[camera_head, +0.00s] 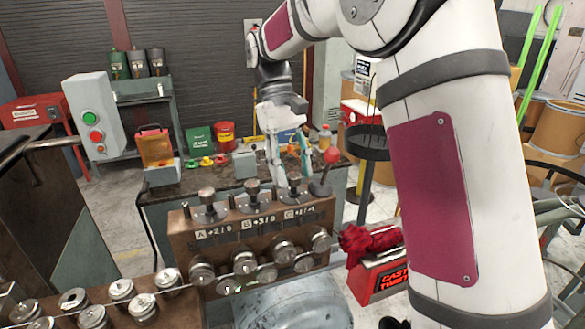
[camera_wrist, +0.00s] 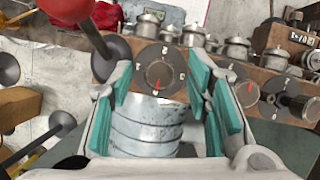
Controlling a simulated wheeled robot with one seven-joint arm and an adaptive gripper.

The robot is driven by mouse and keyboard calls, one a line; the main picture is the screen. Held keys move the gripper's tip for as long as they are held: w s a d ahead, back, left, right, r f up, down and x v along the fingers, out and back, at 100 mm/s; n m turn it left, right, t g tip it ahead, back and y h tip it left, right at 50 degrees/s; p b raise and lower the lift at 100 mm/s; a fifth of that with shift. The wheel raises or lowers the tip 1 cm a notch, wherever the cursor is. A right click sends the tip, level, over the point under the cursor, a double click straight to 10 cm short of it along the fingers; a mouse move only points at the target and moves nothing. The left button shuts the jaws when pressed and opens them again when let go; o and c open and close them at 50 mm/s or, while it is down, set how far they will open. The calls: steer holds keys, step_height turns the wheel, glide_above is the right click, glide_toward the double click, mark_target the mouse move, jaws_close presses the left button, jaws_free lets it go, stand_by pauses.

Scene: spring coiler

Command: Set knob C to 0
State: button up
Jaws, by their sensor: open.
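The brown spring coiler block (camera_head: 262,232) bears three knobs on its top, above the labels A, B and C. Knob C (camera_head: 294,187) is the rightmost, beside a red-balled lever (camera_head: 332,156). The readout beside C is too small to read surely. My gripper (camera_head: 281,180) is above the block, over knob C. In the wrist view my gripper (camera_wrist: 164,78) is open, its teal pads on either side of a round dark dial with white marks and a red mark, which seems to be knob C (camera_wrist: 159,67). Nothing is held. Whether the pads touch the knob cannot be told.
Knob B (camera_head: 252,190) and knob A (camera_head: 207,200) stand close to the left. The red-balled lever also rises close beside my gripper in the wrist view (camera_wrist: 90,32). Rollers (camera_head: 202,270) line the block's front. A red cloth (camera_head: 370,240) lies at right. A bench with containers stands behind.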

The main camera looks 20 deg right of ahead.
steer(key=v, duration=0.7)
steer(key=shift+r, duration=0.2)
stand_by(0.4)
steer(key=s+r+m+t, duration=0.1)
steer(key=s+r+t, duration=0.15)
steer(key=s, duration=0.45)
steer(key=s+r+t, duration=0.1)
steer(key=s+t, duration=0.2)
steer(key=s, duration=0.4)
steer(key=s+f+m+t+y, duration=0.1)
steer(key=s+f+t, duration=0.3)
steer(key=s+f, duration=0.3)
steer(key=s, duration=0.4)
steer(key=shift+s+d, duration=0.2)
steer(key=shift+s, duration=0.2)
steer(key=shift+t, duration=0.25)
